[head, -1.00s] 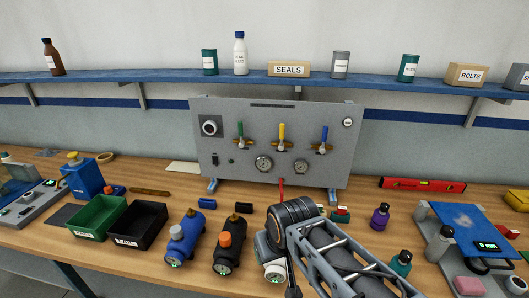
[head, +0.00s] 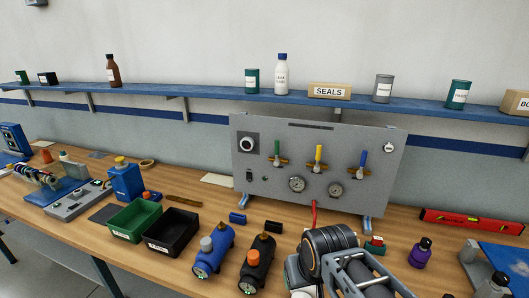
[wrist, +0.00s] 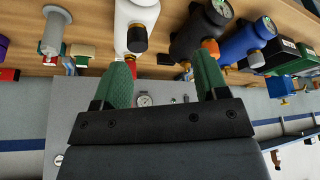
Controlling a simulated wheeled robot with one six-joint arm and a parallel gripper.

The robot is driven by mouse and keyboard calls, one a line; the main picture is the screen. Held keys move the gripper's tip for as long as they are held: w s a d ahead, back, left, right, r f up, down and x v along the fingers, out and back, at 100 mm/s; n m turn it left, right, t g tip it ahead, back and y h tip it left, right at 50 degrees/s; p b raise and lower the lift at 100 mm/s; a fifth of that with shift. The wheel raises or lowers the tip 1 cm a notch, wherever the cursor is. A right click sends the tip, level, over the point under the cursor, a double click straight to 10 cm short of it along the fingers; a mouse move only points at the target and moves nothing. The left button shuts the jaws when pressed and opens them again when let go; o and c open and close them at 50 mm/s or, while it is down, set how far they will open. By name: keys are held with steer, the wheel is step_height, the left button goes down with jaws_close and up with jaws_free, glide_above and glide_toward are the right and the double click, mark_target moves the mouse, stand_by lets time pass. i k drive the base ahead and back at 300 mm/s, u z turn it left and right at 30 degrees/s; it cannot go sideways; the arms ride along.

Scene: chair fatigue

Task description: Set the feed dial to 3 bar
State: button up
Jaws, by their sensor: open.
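A grey upright panel (head: 265,205) stands on the bench in the head view. A round dark knob on a pale dial face (head: 248,144) sits at its upper left; its setting is too small to read, and I cannot confirm it is the feed dial. Two round gauges, left (head: 297,184) and right (head: 335,190), sit low on the panel, below green, yellow and blue levers. My gripper (wrist: 163,82) is open and empty in the wrist view, its green fingers apart. One gauge (wrist: 144,100) shows beyond the gap, and the gripper hides part of the panel. The head view does not show my fingertips.
A red level (head: 470,221) lies right of the panel. A shelf (head: 200,92) runs above.

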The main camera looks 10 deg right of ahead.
mark_target(247, 143)
steer(key=u, duration=2.05)
steer(key=i, duration=2.2)
steer(key=z, duration=3.25)
